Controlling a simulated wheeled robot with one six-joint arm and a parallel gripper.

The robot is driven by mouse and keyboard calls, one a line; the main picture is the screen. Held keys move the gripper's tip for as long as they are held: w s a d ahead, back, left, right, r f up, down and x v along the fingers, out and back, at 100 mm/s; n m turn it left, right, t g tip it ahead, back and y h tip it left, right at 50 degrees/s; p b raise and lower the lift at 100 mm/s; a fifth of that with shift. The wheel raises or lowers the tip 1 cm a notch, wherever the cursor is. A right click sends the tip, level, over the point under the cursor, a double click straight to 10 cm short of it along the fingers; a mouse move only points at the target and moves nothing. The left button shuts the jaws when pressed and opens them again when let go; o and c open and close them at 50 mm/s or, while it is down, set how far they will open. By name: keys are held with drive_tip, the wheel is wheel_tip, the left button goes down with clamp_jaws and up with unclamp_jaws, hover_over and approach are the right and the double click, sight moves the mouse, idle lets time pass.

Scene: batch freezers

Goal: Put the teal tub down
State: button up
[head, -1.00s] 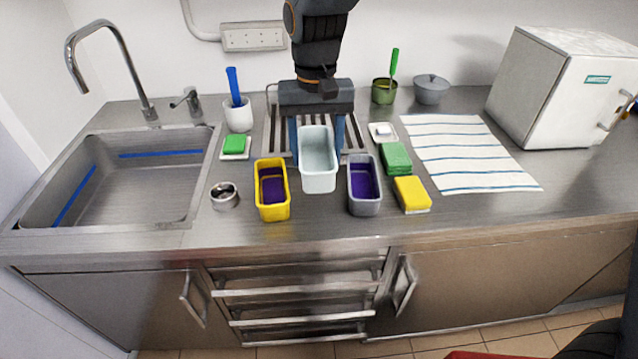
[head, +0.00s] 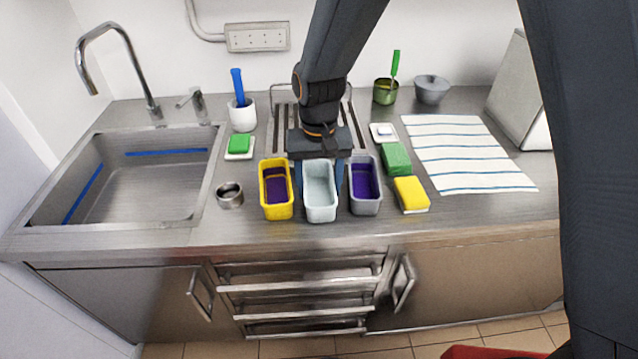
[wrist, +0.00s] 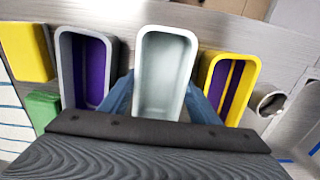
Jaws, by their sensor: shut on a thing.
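The pale teal tub (head: 320,206) is empty and upright in the head view, between a yellow tub (head: 277,206) and a grey tub (head: 365,204), both with purple insides. My gripper (head: 320,178) is shut on the teal tub, with blue fingers at its left and right sides. In the wrist view the teal tub (wrist: 165,62) is in the middle, with the grey tub (wrist: 88,70) to its left and the yellow tub (wrist: 230,88) to its right. Its base is at about the counter's level; I cannot tell whether it touches.
A drain rack (head: 282,128) lies behind the tubs. A small metal cup (head: 229,196) stands left of the yellow tub. A yellow sponge (head: 411,193) and green sponge (head: 396,158) lie right of the grey tub. A narrow strip of counter (head: 330,233) in front is clear.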

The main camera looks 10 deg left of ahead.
sight(319, 198)
drive_tip(key=shift+f, duration=0.1)
drive_tip(key=o, duration=1.1)
wheel_tip(319, 198, up, 12)
drive_tip(key=b, duration=0.3)
drive_tip(key=s+d+f+m, duration=0.1)
drive_tip(key=s+d+f, duration=0.1)
drive_tip(key=d, duration=0.7)
drive_tip(key=s+d+f+m+t, duration=0.1)
drive_tip(key=s+d+f, duration=0.2)
drive_tip(key=d, duration=0.6)
drive_tip(key=s+d+f, duration=0.2)
drive_tip(key=s+d, duration=0.2)
drive_tip(key=d, duration=0.6)
drive_tip(key=shift+d+f+m, duration=0.1)
drive_tip(key=shift+f+m, duration=0.25)
drive_tip(key=shift+m, duration=0.05)
